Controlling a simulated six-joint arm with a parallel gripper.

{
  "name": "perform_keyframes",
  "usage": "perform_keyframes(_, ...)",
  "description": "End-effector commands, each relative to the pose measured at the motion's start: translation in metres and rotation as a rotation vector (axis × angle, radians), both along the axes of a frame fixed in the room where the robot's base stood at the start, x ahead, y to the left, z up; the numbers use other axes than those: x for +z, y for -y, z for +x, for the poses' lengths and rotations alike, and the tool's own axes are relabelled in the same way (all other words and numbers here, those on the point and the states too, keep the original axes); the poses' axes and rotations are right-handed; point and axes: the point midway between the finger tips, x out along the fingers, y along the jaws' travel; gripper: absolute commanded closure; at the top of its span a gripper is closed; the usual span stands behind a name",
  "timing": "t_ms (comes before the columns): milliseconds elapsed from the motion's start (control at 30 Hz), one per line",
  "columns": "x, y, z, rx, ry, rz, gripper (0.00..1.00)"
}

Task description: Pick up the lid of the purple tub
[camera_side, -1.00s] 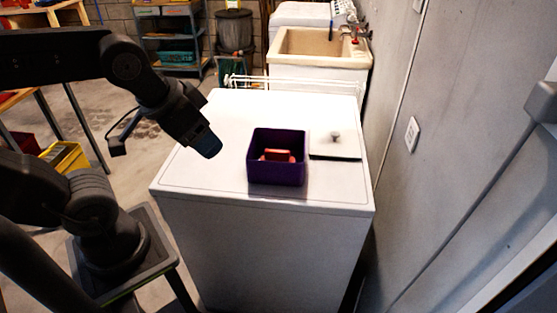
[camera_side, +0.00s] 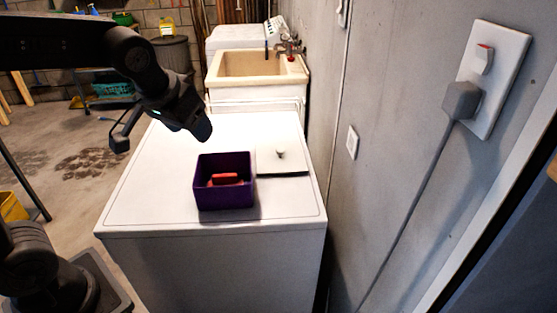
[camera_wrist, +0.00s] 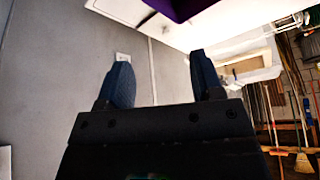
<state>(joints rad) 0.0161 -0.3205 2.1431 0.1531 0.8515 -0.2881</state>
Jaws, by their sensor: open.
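The purple tub (camera_side: 224,197) stands open on a white machine top, with red things (camera_side: 226,179) inside. A pale square lid (camera_side: 297,160) with a small knob (camera_side: 281,154) lies flat on the machine top, just right of and behind the tub. My gripper (camera_side: 205,131) is above and slightly left of the tub, apart from both tub and lid. In the wrist view its two blue fingers (camera_wrist: 161,76) are spread with nothing between them. Part of the tub (camera_wrist: 178,6) shows at the top edge there.
The white machine top (camera_side: 142,195) is clear left of the tub. A grey wall (camera_side: 385,120) with a switch plate and plug runs along the right. A beige sink (camera_side: 255,65) and a white rail (camera_side: 255,104) stand behind the machine.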

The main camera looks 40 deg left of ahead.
Motion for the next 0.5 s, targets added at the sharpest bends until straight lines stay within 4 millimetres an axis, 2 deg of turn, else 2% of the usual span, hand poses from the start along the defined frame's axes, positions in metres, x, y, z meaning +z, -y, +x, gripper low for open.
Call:
perform_keyframes(33, -0.003, -0.002, 0.025, 0.031, -0.005, 0.003, 0.40)
perform_keyframes(167, -0.013, -0.006, 0.082, 0.115, 0.003, 0.010, 0.40)
perform_keyframes(267, -0.028, -0.009, 0.126, 0.175, 0.014, 0.016, 0.40)
perform_keyframes(400, -0.060, -0.012, 0.185, 0.255, 0.034, 0.020, 0.40)
perform_keyframes(500, -0.087, -0.013, 0.219, 0.306, 0.049, 0.021, 0.40)
